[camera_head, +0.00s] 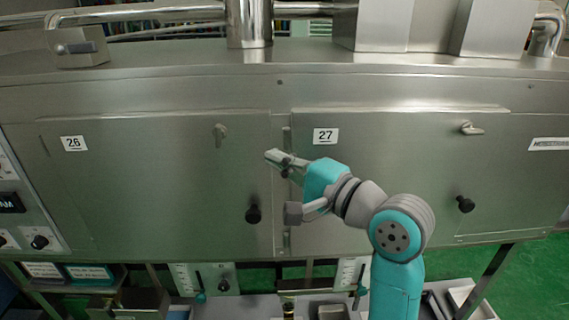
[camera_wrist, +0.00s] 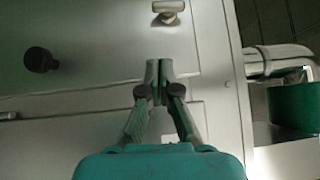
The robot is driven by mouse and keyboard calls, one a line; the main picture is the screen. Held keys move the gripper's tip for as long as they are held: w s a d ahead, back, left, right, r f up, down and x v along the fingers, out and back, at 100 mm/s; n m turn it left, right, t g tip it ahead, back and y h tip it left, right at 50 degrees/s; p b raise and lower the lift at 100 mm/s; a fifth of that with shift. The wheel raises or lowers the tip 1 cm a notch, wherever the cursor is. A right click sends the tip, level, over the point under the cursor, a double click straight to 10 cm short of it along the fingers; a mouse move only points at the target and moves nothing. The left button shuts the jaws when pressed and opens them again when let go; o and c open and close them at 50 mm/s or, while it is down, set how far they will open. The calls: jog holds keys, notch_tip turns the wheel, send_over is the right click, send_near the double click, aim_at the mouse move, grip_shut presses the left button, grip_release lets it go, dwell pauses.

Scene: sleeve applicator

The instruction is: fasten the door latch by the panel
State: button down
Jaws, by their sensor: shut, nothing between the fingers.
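The door marked 26 (camera_head: 130,190) is closed-looking and lies beside the control panel (camera_head: 30,210) at the left edge of the head view. Its small metal latch (camera_head: 220,135) sits near the door's upper right, with its handle roughly upright. My gripper (camera_head: 274,156) is to the right of the latch and a little lower, near the seam between the doors. In the wrist view its fingertips (camera_wrist: 159,66) are together and empty, apart from the latch.
A black knob (camera_head: 253,214) sticks out of door 26 below the latch; it also shows in the wrist view (camera_wrist: 39,60). The door marked 27 (camera_head: 400,165) has its own latch (camera_head: 472,129), lying sideways, and a black knob (camera_head: 465,204). Metal pipes (camera_head: 248,25) stand on top.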

aim_at(219, 148)
jog(key=x, duration=0.6)
jog(key=shift+a, duration=0.25)
jog(key=shift+a+r, duration=0.15)
jog(key=shift+a, duration=1.55)
jog(key=shift+a+f+m+t+y, duration=0.15)
jog(key=shift+f+m+t+y, duration=0.15)
jog(key=shift+m+t, duration=0.35)
jog(key=shift+a+f+m+t+y, duration=0.2)
jog(key=shift+m+t, duration=0.25)
jog(key=shift+m, duration=0.2)
jog(key=shift+a+f+m+t+y, duration=0.15)
jog(key=shift+m+t, duration=0.25)
jog(key=shift+m, duration=0.2)
jog(key=m+t, duration=0.1)
jog(key=m, duration=0.1)
jog(key=a+m+t+h, duration=0.1)
jog(key=m+t, duration=0.3)
jog(key=m, duration=0.1)
jog(key=shift+a+f+h, duration=0.2)
jog(key=shift+f+h, duration=0.1)
jog(key=shift+h, duration=0.05)
jog(key=shift+a, duration=0.85)
jog(key=shift+a+r, duration=0.15)
jog(key=shift+a, duration=0.15)
